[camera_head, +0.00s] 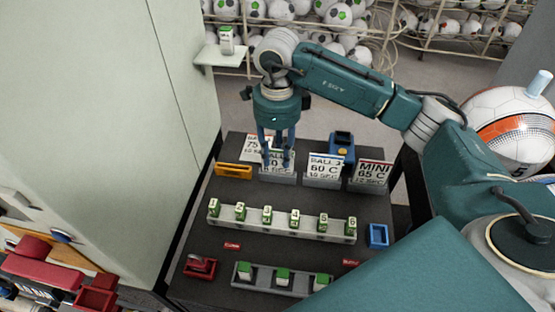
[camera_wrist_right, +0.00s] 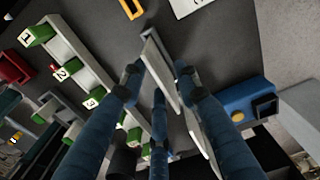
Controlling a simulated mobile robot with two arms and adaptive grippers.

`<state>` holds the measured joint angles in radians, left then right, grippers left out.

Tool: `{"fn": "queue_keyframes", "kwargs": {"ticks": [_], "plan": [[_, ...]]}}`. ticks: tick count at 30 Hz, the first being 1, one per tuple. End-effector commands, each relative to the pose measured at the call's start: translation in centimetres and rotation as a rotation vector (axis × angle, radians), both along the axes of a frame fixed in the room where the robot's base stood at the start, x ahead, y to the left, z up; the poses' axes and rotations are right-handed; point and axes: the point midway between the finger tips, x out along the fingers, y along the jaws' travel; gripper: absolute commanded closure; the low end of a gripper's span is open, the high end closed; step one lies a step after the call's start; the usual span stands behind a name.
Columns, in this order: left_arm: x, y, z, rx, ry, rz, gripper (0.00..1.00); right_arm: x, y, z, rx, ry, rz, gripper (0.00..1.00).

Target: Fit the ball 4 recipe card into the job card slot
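My right gripper (camera_head: 275,158) points down over a row of white recipe cards. Its blue fingers straddle one upright card (camera_head: 279,169), whose heading is partly hidden, so I cannot tell if it is ball 4. In the right wrist view this card (camera_wrist_right: 161,68) stands edge-on between the spread fingertips (camera_wrist_right: 160,77), with a gap visible on the left side. A card reading 75 C (camera_head: 254,142) stands to its left. A 60 C card (camera_head: 325,171) and a MINI 65 C card (camera_head: 371,176) stand to its right. I cannot tell which fixture is the job card slot.
A yellow frame (camera_head: 233,171) lies left of the cards and a blue device (camera_head: 342,146) stands behind. A grey rail (camera_head: 283,227) holds numbered green-and-white blocks. A second rail (camera_head: 270,286), a red holder (camera_head: 199,266) and a blue tray (camera_head: 378,236) are nearer. A pale cabinet wall (camera_head: 110,120) borders the left.

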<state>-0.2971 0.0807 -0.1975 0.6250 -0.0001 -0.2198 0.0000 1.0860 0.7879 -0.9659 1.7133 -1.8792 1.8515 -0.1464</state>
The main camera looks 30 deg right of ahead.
Motion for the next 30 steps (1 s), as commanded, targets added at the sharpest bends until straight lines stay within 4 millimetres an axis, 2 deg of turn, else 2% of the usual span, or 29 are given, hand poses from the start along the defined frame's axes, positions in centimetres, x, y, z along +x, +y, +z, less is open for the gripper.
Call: {"fn": "queue_keyframes", "kwargs": {"ticks": [1,6,12,14,17,30], "plan": [[0.4,-0.2,0.6,-0.003,-0.006,0.000,0.60,-0.1,0.0,-0.5,0.000,0.003,-0.002,0.69],[0.5,-0.5,0.8,-0.007,-0.008,-0.003,0.60,0.0,-0.1,-1.9,-0.001,-0.002,-0.001,0.69],[-0.3,-0.4,0.7,-0.005,0.004,-0.004,0.60,0.0,-0.1,-2.0,0.000,-0.002,-0.001,0.69],[-0.5,-0.4,0.7,-0.004,0.007,-0.003,0.60,0.0,-0.1,-2.0,0.000,-0.002,-0.001,0.79],[-0.7,-0.4,0.6,-0.004,0.010,-0.003,0.60,0.0,0.0,-2.0,0.000,-0.002,-0.001,0.99],[-0.7,-0.1,0.6,-0.001,0.010,-0.002,0.60,0.0,0.0,-1.9,0.000,-0.002,-0.001,1.00]]}}
